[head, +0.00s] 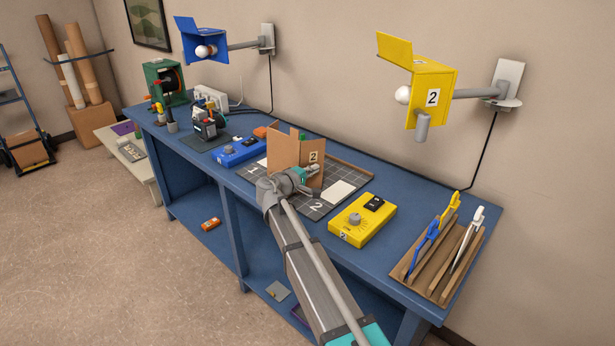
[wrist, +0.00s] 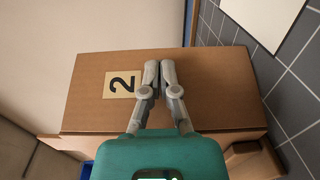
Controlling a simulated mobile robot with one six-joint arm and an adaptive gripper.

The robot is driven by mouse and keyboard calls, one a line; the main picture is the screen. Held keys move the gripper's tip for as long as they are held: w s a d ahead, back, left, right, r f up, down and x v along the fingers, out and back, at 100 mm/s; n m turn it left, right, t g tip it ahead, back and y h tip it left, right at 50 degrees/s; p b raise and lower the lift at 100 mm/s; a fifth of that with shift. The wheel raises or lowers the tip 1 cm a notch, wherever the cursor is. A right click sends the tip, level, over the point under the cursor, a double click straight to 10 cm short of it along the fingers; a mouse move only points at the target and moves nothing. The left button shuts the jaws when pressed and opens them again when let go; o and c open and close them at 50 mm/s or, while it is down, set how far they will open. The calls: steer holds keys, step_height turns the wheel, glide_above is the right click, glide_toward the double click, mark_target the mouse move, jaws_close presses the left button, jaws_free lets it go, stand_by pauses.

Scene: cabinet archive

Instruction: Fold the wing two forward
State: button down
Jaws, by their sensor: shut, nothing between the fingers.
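A brown cardboard piece (head: 284,150) stands upright on the dark gridded mat (head: 312,207) on the blue bench, with panels set at angles. Its right panel, wing two (head: 316,171), bears a "2" label. In the wrist view wing two (wrist: 205,95) fills the middle, with its label left of the fingertips. My gripper (head: 314,169) is shut and empty, in front of the wing's face. In the wrist view my gripper's fingertips (wrist: 155,68) lie over the cardboard; I cannot tell whether they touch it. My gripper hides part of the wing's lower area in the head view.
A yellow control box (head: 362,220) and a wooden rack (head: 440,262) stand to the right, a blue box (head: 240,152) to the left. A white card (head: 338,191) lies on the mat. Yellow (head: 432,95) and blue (head: 205,42) lamps reach out from the wall above.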

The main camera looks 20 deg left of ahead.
steer(key=shift+s, duration=0.2)
steer(key=shift+v, duration=1.85)
steer(key=shift+w, duration=0.1)
